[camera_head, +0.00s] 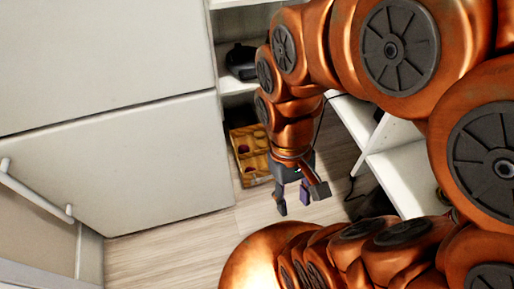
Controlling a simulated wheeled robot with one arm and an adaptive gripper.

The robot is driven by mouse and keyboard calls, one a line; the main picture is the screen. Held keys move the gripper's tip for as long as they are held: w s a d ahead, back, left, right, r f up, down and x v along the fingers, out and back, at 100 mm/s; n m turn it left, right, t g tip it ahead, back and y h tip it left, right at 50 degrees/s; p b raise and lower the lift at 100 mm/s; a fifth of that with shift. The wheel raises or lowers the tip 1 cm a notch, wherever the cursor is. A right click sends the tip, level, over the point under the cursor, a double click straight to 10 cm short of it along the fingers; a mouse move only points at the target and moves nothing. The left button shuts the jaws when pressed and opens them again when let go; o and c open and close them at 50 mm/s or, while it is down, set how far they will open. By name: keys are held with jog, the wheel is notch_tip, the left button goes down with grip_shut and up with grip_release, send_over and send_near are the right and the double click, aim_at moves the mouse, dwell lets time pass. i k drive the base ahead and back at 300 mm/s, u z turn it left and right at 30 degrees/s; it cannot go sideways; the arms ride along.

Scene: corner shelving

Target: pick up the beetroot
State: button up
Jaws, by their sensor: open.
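A small dark red-purple round thing (243,149), which may be the beetroot, lies in a yellow-brown wooden tray (262,134) on the low part of the corner shelving. A second small reddish thing (249,170) shows lower in the tray; it is too small to tell what it is. My gripper (296,203) is open and points down, in front of the tray and to its right in the picture. A purple patch shows by its fingers; I cannot tell whether it is part of the gripper or something behind. My arm hides the right side of the tray.
A black pot-like object (241,61) stands on the shelf above the tray. White shelving (402,176) stands to the right, close to my arm. A large white cabinet (120,165) fills the left. The wooden floor (170,250) is clear in front of it.

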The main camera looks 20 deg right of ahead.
aim_at(242, 149)
jog(key=z, duration=0.7)
jog(key=k, duration=0.75)
jog(key=u, duration=1.6)
